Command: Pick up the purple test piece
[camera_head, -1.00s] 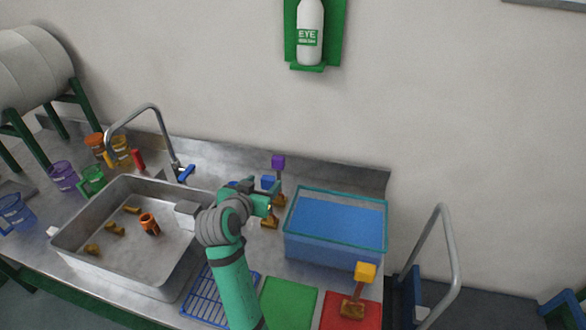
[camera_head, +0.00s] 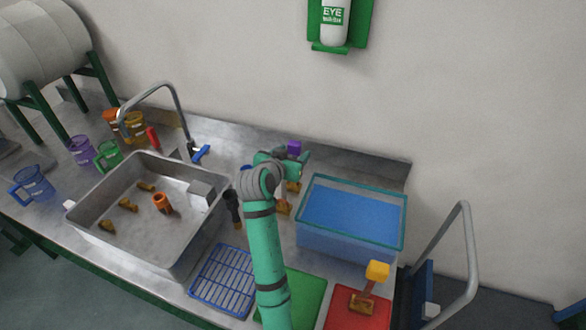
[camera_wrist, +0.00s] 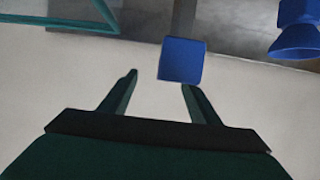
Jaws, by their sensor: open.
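The purple test piece shows as a small purple block (camera_head: 294,148) near the back wall, just beyond my gripper (camera_head: 284,163); my arm hides part of what is below it. Brown bases (camera_head: 283,207) stand below the gripper. In the wrist view my gripper (camera_wrist: 158,82) is open, its two fingers apart with nothing clasped between them. A blue-looking block (camera_wrist: 182,62) sits just past the fingertips, nearer the right one. I cannot tell whether this is the purple piece or a blue one.
A water-filled tank (camera_head: 311,244) stands right of my gripper. A metal sink (camera_head: 128,246) with a tap lies left, and a dark upright object (camera_head: 232,208) stands between. The wall is close behind.

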